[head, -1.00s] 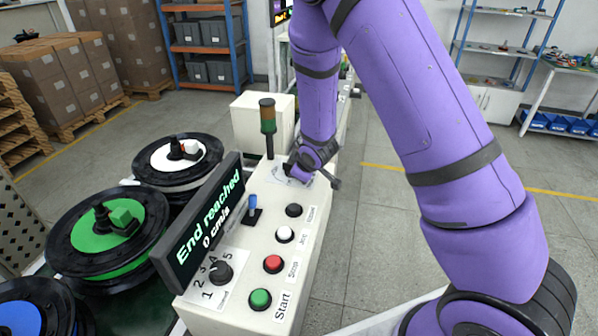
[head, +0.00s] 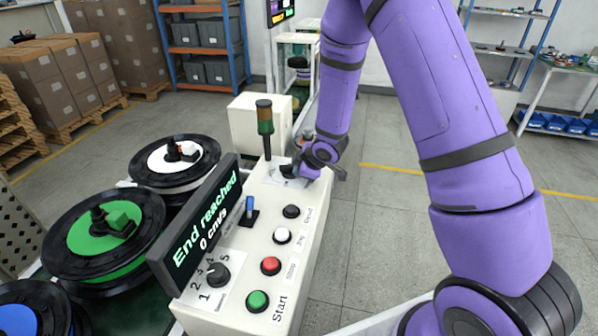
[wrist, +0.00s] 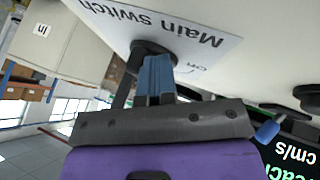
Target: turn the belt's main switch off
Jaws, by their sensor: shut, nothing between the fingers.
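The main switch (wrist: 150,46) is a black rotary knob on the white console (head: 262,235). In the wrist view, a label reading "Main switch" (wrist: 185,32) and the word "on" lie beside it. My gripper (wrist: 157,66) has its blue fingertips together and empty, right at the knob. I cannot tell whether they touch it. A dark bar, perhaps the knob's handle, shows just left of the fingers. In the head view, my gripper (head: 300,165) is over the console's far end and hides much of the label there. The switch's exact position is unclear.
The display (head: 200,222) reads "End reached" and 0 cm/s. Green, red, white and black buttons line the console's right side. A blue lever (head: 249,207) and a speed dial (head: 213,275) sit left of them. A signal lamp (head: 264,130) stands close to my gripper.

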